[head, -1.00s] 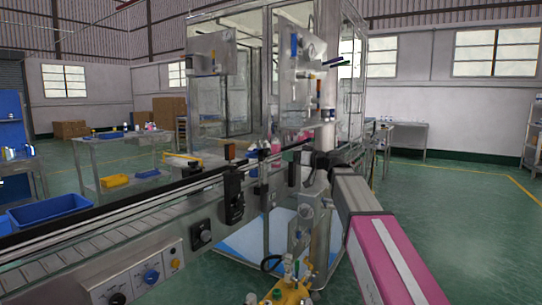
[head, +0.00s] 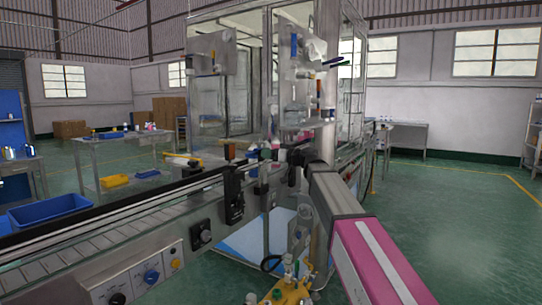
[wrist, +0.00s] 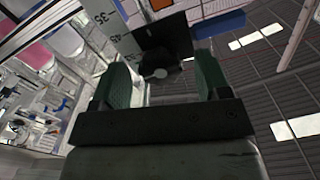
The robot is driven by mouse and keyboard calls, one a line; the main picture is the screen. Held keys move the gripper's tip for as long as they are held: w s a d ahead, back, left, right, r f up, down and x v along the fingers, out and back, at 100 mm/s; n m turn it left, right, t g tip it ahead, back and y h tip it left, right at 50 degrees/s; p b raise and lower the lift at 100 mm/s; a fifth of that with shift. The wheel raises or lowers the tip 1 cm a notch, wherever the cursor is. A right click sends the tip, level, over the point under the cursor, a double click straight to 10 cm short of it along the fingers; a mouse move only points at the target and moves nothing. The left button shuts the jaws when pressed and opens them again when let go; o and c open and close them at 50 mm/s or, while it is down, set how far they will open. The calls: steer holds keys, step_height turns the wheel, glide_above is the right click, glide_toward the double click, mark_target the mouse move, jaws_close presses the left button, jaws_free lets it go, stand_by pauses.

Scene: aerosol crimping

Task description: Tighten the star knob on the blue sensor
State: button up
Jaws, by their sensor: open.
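In the wrist view my gripper (wrist: 161,68) is open, with a green-padded finger on each side and nothing held between them. A blue bar (wrist: 220,24), likely the blue sensor, sticks out to the right of the block. In the head view my arm reaches to the conveyor side, and its fingers are hard to tell from the machine parts.
A scale strip (wrist: 107,25) with numbers stands left of the black block. The conveyor (head: 80,245) runs along the left in the head view, with a blue tray (head: 48,209) behind it. A glass-walled machine frame rises behind. The floor (head: 450,225) to the right is clear.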

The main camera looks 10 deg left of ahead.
steer(key=c, duration=0.9)
steer(key=shift+c, duration=0.2)
steer(key=shift+m, duration=0.3)
steer(key=shift+r+m, duration=0.1)
steer(key=shift+m, duration=8.5)
steer(key=o, duration=0.9)
